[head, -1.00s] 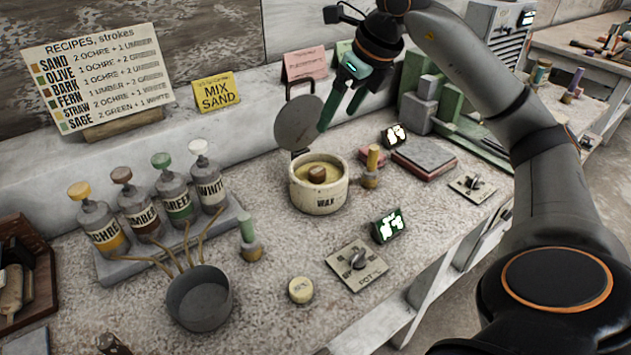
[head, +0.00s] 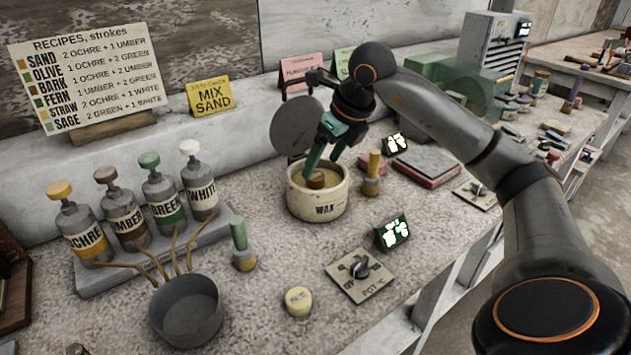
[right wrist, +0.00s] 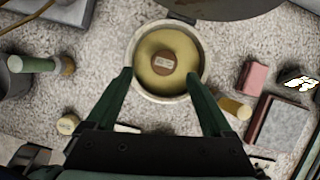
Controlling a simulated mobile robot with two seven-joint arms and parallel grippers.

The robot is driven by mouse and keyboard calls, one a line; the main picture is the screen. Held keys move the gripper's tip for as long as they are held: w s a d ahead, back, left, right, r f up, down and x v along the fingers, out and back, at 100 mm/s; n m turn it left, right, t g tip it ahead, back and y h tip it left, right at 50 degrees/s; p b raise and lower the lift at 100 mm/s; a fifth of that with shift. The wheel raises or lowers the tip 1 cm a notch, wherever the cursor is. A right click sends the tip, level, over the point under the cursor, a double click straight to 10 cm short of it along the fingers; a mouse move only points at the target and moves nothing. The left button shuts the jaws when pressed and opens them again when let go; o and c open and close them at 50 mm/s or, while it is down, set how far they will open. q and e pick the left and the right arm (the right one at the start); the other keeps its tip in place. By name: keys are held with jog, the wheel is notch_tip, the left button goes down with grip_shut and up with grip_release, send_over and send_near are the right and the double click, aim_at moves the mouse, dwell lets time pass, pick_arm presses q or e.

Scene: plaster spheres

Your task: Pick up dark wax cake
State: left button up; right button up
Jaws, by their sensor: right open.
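The dark wax cake (head: 316,180) is a small brown round piece with a pale label on top. It sits in yellow wax inside the white pot marked WAX (head: 318,205). The right wrist view shows the cake (right wrist: 163,63) near the middle of the pot. My right gripper (head: 324,162) is above the pot, pointing down, with its green fingers spread. In the wrist view the open fingers (right wrist: 160,84) stand on either side, with nothing between their tips touching the cake. My left gripper does not show.
The pot's round grey lid (head: 297,126) stands upright behind it. Dispenser bottles (head: 137,210) and a grey pan (head: 186,312) are at the left.

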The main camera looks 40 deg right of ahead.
aim_at(316, 175)
jog(key=x, duration=0.4)
jog(key=shift+w+d+f, duration=0.3)
jog(key=shift+w, duration=0.05)
jog(key=shift+c, duration=0.3)
grip_shut()
